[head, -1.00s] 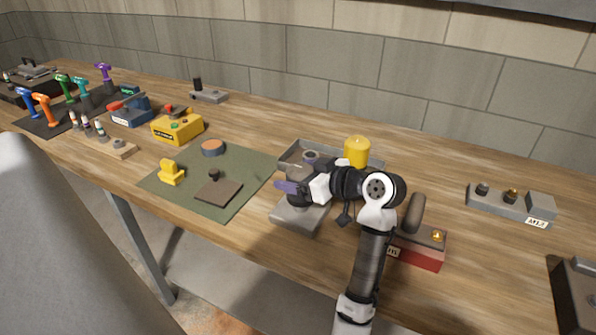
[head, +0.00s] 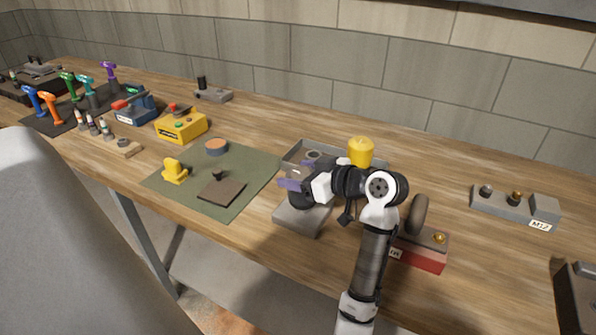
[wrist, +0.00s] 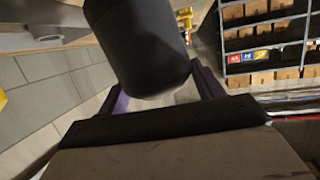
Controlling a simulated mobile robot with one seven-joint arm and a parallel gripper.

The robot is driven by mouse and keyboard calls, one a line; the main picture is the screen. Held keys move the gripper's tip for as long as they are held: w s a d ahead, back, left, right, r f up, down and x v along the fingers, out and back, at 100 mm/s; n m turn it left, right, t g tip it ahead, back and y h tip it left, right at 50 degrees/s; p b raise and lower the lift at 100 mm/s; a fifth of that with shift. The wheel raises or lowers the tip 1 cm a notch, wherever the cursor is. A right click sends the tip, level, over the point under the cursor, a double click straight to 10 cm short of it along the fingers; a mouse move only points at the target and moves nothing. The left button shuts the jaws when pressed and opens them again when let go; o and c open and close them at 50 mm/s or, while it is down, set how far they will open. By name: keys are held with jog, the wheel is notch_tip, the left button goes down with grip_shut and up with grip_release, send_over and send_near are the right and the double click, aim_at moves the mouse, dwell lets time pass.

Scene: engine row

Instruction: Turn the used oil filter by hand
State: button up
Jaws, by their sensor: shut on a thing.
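The used oil filter is a dark, blunt cylinder (wrist: 140,45). In the wrist view it fills the space between my gripper's purple fingers (wrist: 163,92). In the head view the filter (head: 302,199) is mostly hidden by my gripper (head: 294,178) and stands above a grey block (head: 300,221). My gripper is shut on the filter, reaching it from the right side. Its lower end and its seat cannot be seen clearly.
A grey tray (head: 290,153) lies just behind, with a yellow canister (head: 361,152) at it. A red box (head: 425,258) stands close to the right of my arm. A green mat (head: 240,165) with small parts lies left.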

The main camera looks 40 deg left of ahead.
jog(key=r, duration=0.3)
jog(key=shift+w+d+p, duration=0.2)
jog(key=shift+w+p, duration=0.15)
jog(key=shift+w, duration=0.05)
jog(key=shift+w+a+r+p, duration=0.15)
jog(key=shift+w+r+p, duration=0.2)
jog(key=shift+r+p, duration=0.15)
jog(key=shift+s, duration=0.3)
